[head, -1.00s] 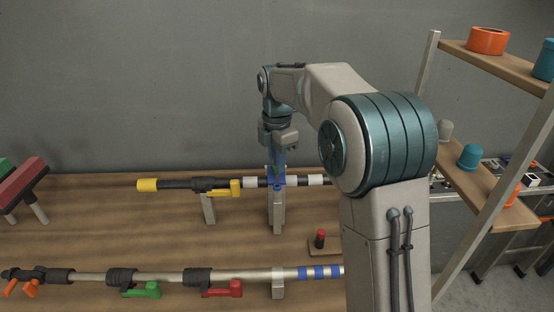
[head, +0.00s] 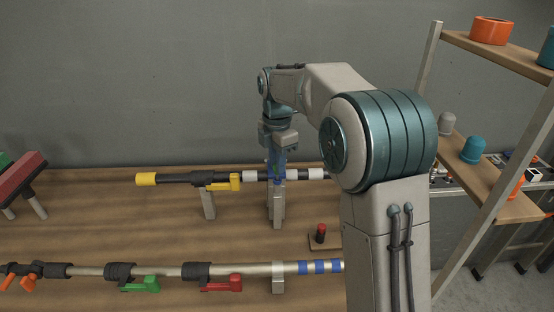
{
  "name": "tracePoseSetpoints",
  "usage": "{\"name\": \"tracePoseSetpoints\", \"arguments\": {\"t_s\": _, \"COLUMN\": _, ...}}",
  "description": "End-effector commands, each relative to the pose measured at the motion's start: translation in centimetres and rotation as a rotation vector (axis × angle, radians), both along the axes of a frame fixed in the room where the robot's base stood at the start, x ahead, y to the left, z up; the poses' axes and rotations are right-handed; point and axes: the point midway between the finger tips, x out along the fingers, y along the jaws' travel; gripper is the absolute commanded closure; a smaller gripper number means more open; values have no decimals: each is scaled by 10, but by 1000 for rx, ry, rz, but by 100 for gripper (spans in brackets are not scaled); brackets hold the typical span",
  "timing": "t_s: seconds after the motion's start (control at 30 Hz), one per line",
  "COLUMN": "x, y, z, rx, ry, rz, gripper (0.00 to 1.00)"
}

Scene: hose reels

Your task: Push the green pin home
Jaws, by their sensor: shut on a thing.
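My gripper (head: 277,178) points down over the far black pole (head: 210,177), at the grey post (head: 277,205) that carries it. Its blue fingers are shut on the small green pin (head: 276,169), of which only a sliver shows between them. The fingers and a blue part hide the pin's lower end and its hole, so I cannot tell how deep it sits. The far pole has a yellow end, a yellow lever (head: 222,184) and white bands on both sides of my gripper.
A near silver pole (head: 170,271) carries a green lever (head: 139,285), a red lever (head: 222,284) and blue bands. A red-topped peg (head: 321,233) stands on a small wooden block between the poles. A shelf (head: 490,190) with caps stands at right.

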Motion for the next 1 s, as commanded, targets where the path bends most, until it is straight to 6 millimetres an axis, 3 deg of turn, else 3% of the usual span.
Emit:
{"name": "tracePoseSetpoints", "arguments": {"t_s": 0.8, "x": 0, "y": 0, "z": -21, "rx": 0, "ry": 0, "rz": 0, "gripper": 100}}
{"name": "tracePoseSetpoints", "arguments": {"t_s": 0.83, "x": 0, "y": 0, "z": -21, "rx": 0, "ry": 0, "rz": 0, "gripper": 77}}
{"name": "tracePoseSetpoints", "arguments": {"t_s": 0.9, "x": 0, "y": 0, "z": -20, "rx": 0, "ry": 0, "rz": 0, "gripper": 58}}
{"name": "tracePoseSetpoints", "arguments": {"t_s": 1.0, "x": 0, "y": 0, "z": -20, "rx": 0, "ry": 0, "rz": 0, "gripper": 55}}
